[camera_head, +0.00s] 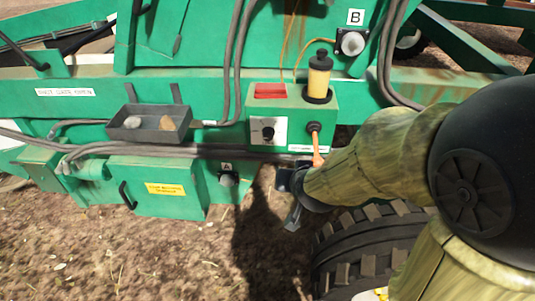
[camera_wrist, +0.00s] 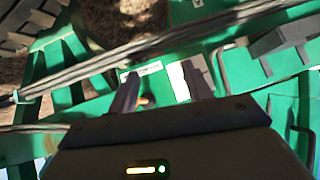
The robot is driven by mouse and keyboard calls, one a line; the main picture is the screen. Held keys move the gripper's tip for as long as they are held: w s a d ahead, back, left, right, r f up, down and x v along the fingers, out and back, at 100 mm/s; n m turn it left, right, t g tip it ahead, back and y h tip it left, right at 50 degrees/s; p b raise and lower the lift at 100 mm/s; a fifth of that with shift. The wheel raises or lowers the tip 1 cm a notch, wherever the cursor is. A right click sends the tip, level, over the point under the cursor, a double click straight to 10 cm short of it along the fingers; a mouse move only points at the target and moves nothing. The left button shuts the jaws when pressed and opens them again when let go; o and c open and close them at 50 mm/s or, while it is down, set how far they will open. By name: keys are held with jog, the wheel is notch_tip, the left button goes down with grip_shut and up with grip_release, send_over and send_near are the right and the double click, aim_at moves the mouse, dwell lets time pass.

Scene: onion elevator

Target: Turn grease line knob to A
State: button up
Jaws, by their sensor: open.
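A green grease box (camera_head: 290,115) on the machine's side carries a white plate with a small dark knob (camera_head: 268,132). To its right is a round black fitting with an orange lever (camera_head: 317,146) hanging down. I cannot tell which is the grease line knob. My gripper (camera_head: 291,196) is just below the box, partly hidden by my arm. In the wrist view, my gripper (camera_wrist: 162,88) is open, with the orange piece (camera_wrist: 146,99) by its left finger. The white plate (camera_wrist: 178,82) shows between the fingers, nearer the right one. The knob's dial marks are too small to read.
A yellow grease cup (camera_head: 319,80) with a black cap stands on the box. Port A (camera_head: 227,178) is lower left, port B (camera_head: 352,42) upper right. Hoses (camera_head: 190,150) run along the frame. A tray (camera_head: 146,123) with stones is left; a tyre (camera_head: 365,250) is below.

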jog(key=a+f+m+t+h+b, duration=0.2)
jog(key=a+t+b, duration=0.5)
jog(key=b, duration=0.7)
jog(key=shift+a+f+m+t, duration=0.4)
jog(key=shift+m+t, duration=0.1)
jog(key=shift+t, duration=0.4)
jog(key=shift+w+r, duration=0.1)
jog(key=shift+r, duration=0.05)
